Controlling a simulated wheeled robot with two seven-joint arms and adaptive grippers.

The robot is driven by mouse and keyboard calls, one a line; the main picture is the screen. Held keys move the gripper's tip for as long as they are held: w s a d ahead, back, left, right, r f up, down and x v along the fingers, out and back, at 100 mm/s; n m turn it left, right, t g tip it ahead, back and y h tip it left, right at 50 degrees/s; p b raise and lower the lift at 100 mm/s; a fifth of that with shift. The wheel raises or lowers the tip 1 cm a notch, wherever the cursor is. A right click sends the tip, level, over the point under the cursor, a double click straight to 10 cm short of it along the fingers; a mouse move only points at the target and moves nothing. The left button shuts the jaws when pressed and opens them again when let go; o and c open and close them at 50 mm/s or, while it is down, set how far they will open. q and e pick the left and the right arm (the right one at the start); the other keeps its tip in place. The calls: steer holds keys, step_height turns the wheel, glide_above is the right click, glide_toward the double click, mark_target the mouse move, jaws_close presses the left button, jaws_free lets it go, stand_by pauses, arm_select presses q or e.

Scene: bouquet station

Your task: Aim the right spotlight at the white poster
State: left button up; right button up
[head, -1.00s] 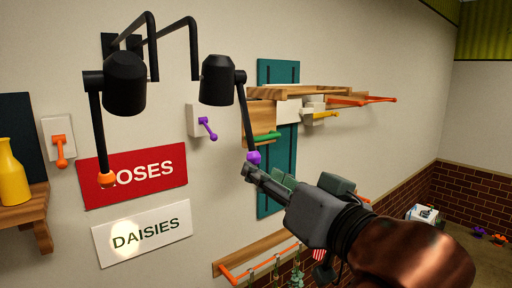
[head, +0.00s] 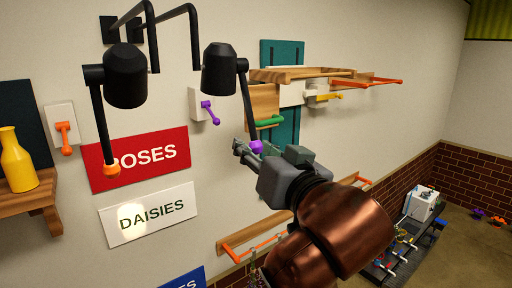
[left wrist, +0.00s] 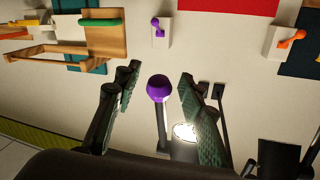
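The right spotlight (head: 219,69) is a black can on a bent wall arm. A dark rod hangs from it and ends in a purple knob (head: 256,147). The white poster (head: 148,214) reads DAISIES and has a bright light patch on its left half. My left gripper (head: 244,152) is at the purple knob. In the left wrist view the purple knob (left wrist: 158,87) lies between the two open fingers (left wrist: 157,78), with space on both sides. The spotlight's lit face (left wrist: 185,132) shows beyond the right finger. My right gripper is not in view.
The left spotlight (head: 125,76) hangs close by, with an orange knob (head: 111,171). A red poster (head: 137,159) is above the white one; a blue poster (head: 177,280) is below. Wooden shelves (head: 300,75) stick out at the right. A yellow bottle (head: 13,160) stands at far left.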

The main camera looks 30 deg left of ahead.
arm_select(q)
jaws_close()
stand_by(0.3)
stand_by(0.3)
